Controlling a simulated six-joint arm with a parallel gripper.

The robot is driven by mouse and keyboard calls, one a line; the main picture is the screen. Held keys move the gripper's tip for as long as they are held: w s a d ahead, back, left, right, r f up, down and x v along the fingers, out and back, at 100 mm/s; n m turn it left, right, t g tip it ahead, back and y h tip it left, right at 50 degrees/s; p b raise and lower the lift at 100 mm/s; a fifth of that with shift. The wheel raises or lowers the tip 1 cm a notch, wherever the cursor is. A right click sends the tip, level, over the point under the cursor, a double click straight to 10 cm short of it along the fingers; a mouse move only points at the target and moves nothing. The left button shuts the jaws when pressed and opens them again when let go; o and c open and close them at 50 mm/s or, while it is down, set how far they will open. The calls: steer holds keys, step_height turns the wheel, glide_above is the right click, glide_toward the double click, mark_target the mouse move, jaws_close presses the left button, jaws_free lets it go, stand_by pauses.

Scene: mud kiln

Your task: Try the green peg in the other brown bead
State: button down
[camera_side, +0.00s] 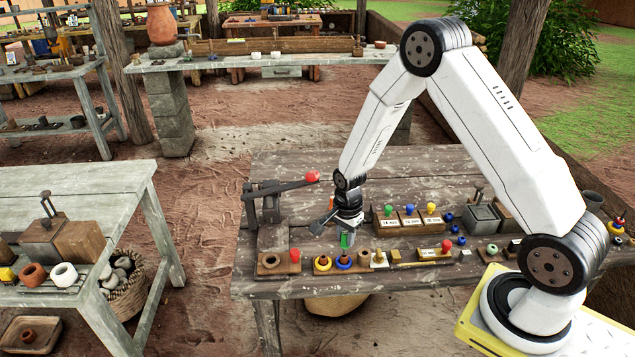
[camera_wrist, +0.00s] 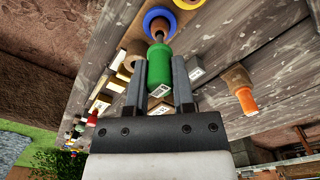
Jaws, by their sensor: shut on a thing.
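My gripper (camera_side: 346,222) points down over the row on the dark plank table. It is shut on the green peg (camera_side: 347,241), which also shows between the two fingers in the wrist view (camera_wrist: 158,66). The peg is over the blue ring (camera_side: 343,263); a brown part (camera_wrist: 157,32) shows between the green and the blue ring (camera_wrist: 148,18) in the wrist view. I cannot tell whether the peg touches the ring. One brown bead (camera_side: 364,257) stands just right of the blue ring.
A red ball (camera_side: 295,254) stands on the left block. A dark lever stand (camera_side: 268,203) with a red knob rises behind it. Labelled blocks with coloured knobs (camera_side: 409,220) stand behind right. The planks farther back are clear.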

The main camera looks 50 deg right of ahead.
mark_target(345, 245)
steer(key=shift+f, duration=1.7)
stand_by(2.3)
steer(key=shift+r, duration=0.15)
stand_by(0.8)
steer(key=shift+r, duration=2.9)
